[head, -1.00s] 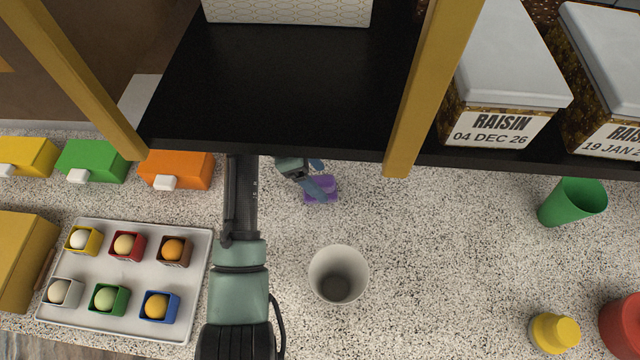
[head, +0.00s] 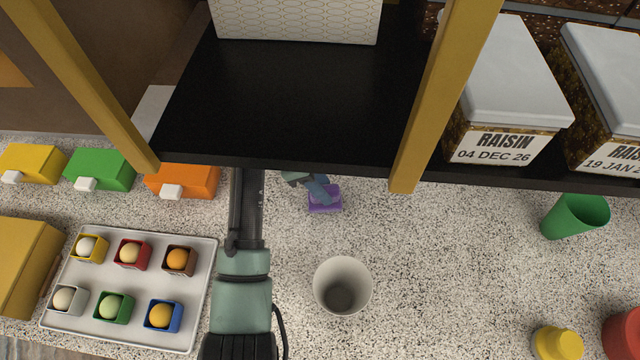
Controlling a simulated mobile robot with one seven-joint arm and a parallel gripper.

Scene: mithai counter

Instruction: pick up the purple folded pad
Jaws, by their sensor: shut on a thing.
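The purple folded pad (head: 326,203) lies at the speckled counter's back, just in front of the black shelf's edge. My gripper (head: 322,190) reaches out from under the shelf and is shut on the pad. The fingers cover part of the pad's upper left. I cannot tell whether the pad touches the counter or is slightly above it. Part of my gripper and wrist is hidden under the shelf.
The black shelf (head: 290,110) with a yellow post (head: 440,100) overhangs the gripper. A white cup (head: 342,286) stands in front of the pad. A white tray (head: 198,310) of sweets in small boxes is left. The counter right of the pad is clear up to a green cup (head: 575,216).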

